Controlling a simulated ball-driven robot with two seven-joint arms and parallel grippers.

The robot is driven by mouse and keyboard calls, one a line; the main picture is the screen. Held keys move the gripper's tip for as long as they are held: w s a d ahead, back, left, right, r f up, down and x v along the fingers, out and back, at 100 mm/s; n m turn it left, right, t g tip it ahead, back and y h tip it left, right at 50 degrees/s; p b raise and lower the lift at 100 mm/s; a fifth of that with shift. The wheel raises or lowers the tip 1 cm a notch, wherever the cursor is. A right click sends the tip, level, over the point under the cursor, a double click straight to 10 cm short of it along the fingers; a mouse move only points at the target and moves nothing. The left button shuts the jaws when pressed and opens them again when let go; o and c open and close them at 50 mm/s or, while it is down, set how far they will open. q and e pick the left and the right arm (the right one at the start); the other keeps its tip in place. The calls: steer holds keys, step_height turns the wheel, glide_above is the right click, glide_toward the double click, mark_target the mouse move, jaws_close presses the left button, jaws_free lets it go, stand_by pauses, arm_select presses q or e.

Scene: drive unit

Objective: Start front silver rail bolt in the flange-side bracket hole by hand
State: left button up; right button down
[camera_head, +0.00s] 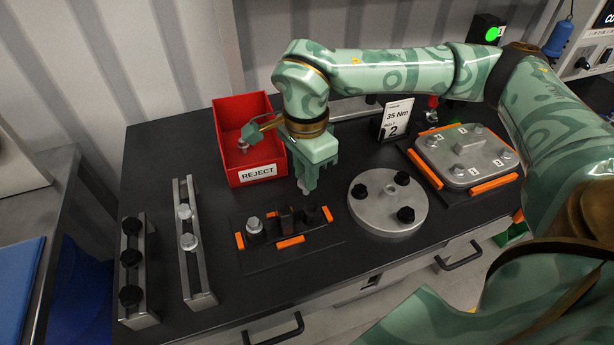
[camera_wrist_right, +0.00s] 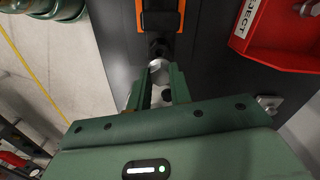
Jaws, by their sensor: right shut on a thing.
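My right gripper (camera_head: 306,180) points down, shut on a silver bolt (camera_head: 306,191). In the right wrist view the fingertips (camera_wrist_right: 159,78) hold the bolt's round head (camera_wrist_right: 158,68). The bracket fixture (camera_head: 288,259) lies below, a dark plate with orange edge pieces. It carries a silver bolt (camera_head: 255,226) at its left, a dark upright block (camera_head: 286,217) in the middle and a dark part (camera_head: 312,213) at its right. The held bolt is near that right part; I cannot tell whether they touch. The hole itself is hidden. My left gripper is not in view.
A red REJECT bin (camera_head: 260,176) with a bolt inside stands close behind the gripper. The round flange (camera_head: 372,216) with black bolts is at right. A silver rail (camera_head: 196,270) and a black-bolted rail (camera_head: 142,270) are at left. A plate (camera_head: 450,170) lies at far right.

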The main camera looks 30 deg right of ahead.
steer(key=shift+n, duration=0.3)
steer(key=f+b, duration=0.2)
steer(key=d+f+b, duration=0.1)
steer(key=f+b, duration=0.2)
steer(key=shift+d+f, duration=0.1)
steer(key=shift+f, duration=0.2)
steer(key=shift+d+r+n, duration=0.1)
steer(key=shift+r+n, duration=0.05)
steer(key=shift+n, duration=0.65)
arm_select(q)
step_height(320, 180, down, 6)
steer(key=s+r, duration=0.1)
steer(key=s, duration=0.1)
arm_select(e)
steer(key=shift+n+b, duration=0.35)
steer(key=shift+n, duration=0.55)
arm_select(q)
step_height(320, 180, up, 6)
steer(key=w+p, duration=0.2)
steer(key=p, duration=0.4)
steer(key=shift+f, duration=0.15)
arm_select(e)
steer(key=n, duration=0.9)
steer(key=shift+s+r+n, duration=0.15)
steer(key=shift+r+n, duration=0.05)
steer(key=shift+n, duration=0.1)
arm_select(q)
steer(key=shift+p, duration=0.35)
arm_select(e)
steer(key=shift+f, duration=0.35)
